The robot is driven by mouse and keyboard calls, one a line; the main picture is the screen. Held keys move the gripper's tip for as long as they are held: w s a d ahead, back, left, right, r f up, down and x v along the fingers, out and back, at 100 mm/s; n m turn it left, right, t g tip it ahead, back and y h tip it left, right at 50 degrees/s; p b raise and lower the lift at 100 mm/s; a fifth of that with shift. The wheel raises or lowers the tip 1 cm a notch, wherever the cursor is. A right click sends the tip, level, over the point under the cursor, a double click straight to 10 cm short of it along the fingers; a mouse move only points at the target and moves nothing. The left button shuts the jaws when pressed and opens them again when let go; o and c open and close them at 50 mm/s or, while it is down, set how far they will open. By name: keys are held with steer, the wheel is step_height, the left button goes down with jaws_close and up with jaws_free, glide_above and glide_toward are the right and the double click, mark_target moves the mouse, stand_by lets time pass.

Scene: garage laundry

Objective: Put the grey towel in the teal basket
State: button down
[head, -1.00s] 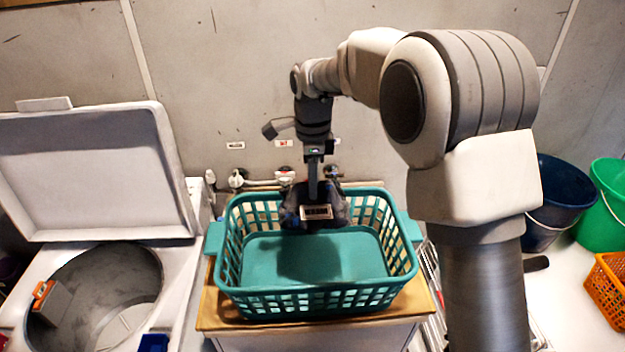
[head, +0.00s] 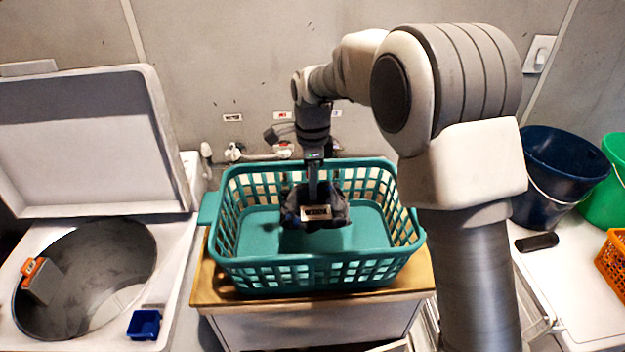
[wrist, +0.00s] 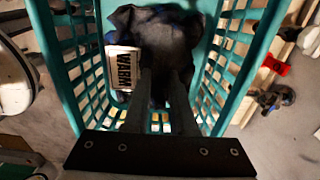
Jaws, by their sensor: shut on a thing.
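The teal basket (head: 318,275) stands on a wooden-topped cabinet in the middle of the head view. It also shows in the wrist view (wrist: 72,72). My gripper (head: 313,196) points down inside the basket's opening and is shut on a dark grey towel (head: 294,208). In the wrist view the bunched towel (wrist: 170,45) hangs at my gripper's fingertips (wrist: 163,80), between the basket's side walls. A white "WARM" label (wrist: 123,67) shows at the towel; I cannot tell how it is attached. Whether the towel touches the basket floor is unclear.
An open top-loading washer (head: 90,285) stands at left, with a small blue box (head: 144,324) on its edge. Pipes and taps (head: 255,153) run along the wall behind. A dark blue bucket (head: 560,175), green bucket (head: 605,195) and orange basket (head: 613,258) are at right.

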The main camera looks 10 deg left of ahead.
steer(key=shift+f+b, duration=2.3)
steer(key=shift+f, duration=1.9)
steer(key=c, duration=0.7)
jaws_free()
steer(key=shift+o, duration=0.2)
step_height(320, 180, up, 9)
steer(key=p, duration=0.6)
steer(key=shift+p, duration=0.4)
